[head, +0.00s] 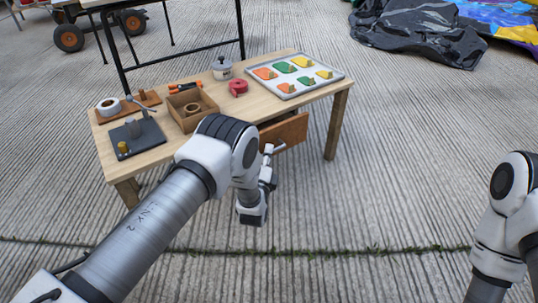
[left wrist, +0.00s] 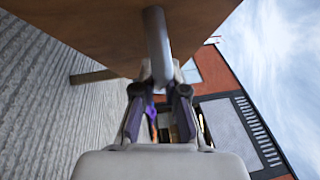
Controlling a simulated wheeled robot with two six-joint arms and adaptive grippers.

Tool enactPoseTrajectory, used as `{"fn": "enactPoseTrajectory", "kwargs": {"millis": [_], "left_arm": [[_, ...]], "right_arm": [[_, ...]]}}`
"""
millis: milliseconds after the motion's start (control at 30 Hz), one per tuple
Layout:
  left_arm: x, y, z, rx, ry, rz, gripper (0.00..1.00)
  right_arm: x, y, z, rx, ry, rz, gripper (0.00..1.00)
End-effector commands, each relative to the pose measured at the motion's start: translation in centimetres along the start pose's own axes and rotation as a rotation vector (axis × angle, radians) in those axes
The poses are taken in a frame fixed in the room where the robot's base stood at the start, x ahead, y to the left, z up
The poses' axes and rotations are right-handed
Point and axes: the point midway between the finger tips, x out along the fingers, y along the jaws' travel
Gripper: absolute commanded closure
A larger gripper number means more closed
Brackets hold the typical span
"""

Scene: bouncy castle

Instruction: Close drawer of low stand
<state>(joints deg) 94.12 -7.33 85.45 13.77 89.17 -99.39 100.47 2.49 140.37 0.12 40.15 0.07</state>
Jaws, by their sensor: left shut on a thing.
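The low stand (head: 165,155) is a light wooden table on the concrete. Its brown drawer (head: 288,132) shows below the front edge of the top, with its front standing out from the stand. The metal handle (head: 278,149) is on the drawer front. My left gripper (head: 269,162) is at the handle, in front of the drawer. In the left wrist view, the gripper (left wrist: 158,88) is shut on the grey handle bar (left wrist: 157,40), with the brown drawer front (left wrist: 100,30) above. My left arm hides part of the stand and drawer. My right gripper is out of view.
On the stand are a tray of coloured pieces (head: 331,84), a wooden box (head: 184,121), a red tape roll (head: 238,88), a pot (head: 222,70) and a dark plate (head: 148,140). A black frame (head: 183,53) stands behind. The concrete in front is clear.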

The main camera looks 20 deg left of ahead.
Motion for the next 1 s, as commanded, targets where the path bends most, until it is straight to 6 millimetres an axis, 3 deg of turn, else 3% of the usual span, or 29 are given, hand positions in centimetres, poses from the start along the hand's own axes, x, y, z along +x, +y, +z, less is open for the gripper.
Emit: {"fn": "enactPoseTrajectory", "kwargs": {"millis": [200,500,533,600,1000], "left_arm": [[2.4,0.8,2.5,0.0,-0.003,-0.001,1.0],[2.7,0.7,2.9,0.0,-0.005,-0.001,1.0],[2.8,0.7,2.9,0.0,-0.005,-0.001,0.78],[2.7,0.7,2.8,0.0,-0.005,-0.002,0.63],[2.3,0.8,2.7,0.001,-0.001,0.001,0.63]], "right_arm": [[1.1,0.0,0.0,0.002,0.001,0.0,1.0],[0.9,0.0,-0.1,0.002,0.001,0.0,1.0],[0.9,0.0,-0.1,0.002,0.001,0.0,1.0],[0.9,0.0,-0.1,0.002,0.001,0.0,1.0],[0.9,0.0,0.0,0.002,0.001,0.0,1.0]]}}
